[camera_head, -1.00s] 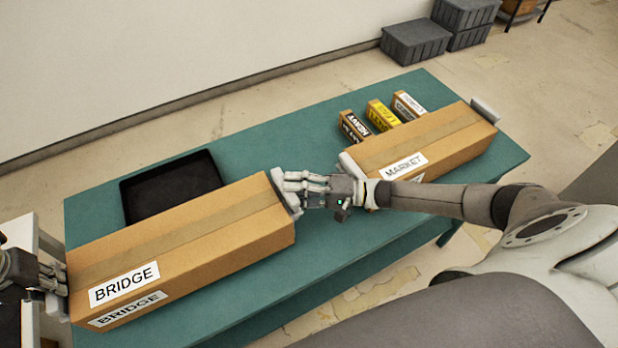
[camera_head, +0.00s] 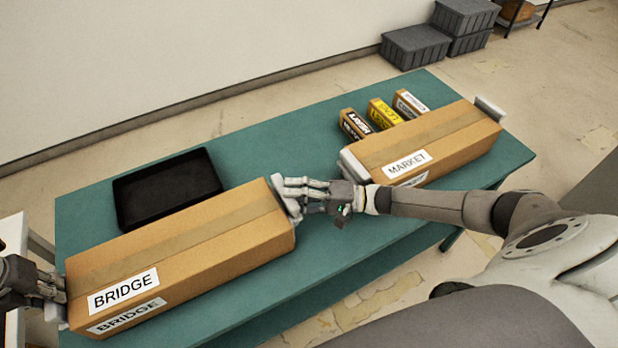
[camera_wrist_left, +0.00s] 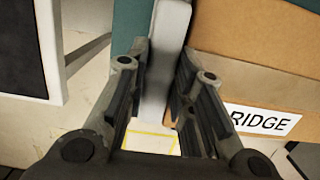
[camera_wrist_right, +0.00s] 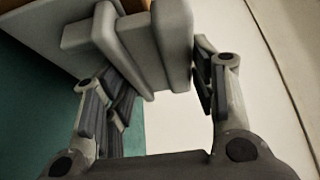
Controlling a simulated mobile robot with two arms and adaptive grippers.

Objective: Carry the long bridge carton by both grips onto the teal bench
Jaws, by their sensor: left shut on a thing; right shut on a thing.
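The long bridge carton (camera_head: 190,240), brown with white BRIDGE labels, lies lengthwise over the left part of the teal bench (camera_head: 270,150). I cannot tell whether it touches the bench top. My left gripper (camera_head: 55,288) is shut on the pale grip at its left end; this left grip (camera_wrist_left: 165,60) stands between the fingers in the left wrist view. My right gripper (camera_head: 288,195) is shut on the grip at the right end; the grey right grip (camera_wrist_right: 172,45) shows in the right wrist view. The carton looks about level. Its underside is hidden.
A black tray (camera_head: 165,188) lies behind the carton. A MARKET carton (camera_head: 440,145) and several small boxes (camera_head: 383,113) occupy the bench's right part. A pale stand (camera_head: 14,240) is at the left. Grey crates (camera_head: 416,46) stand on the floor beyond.

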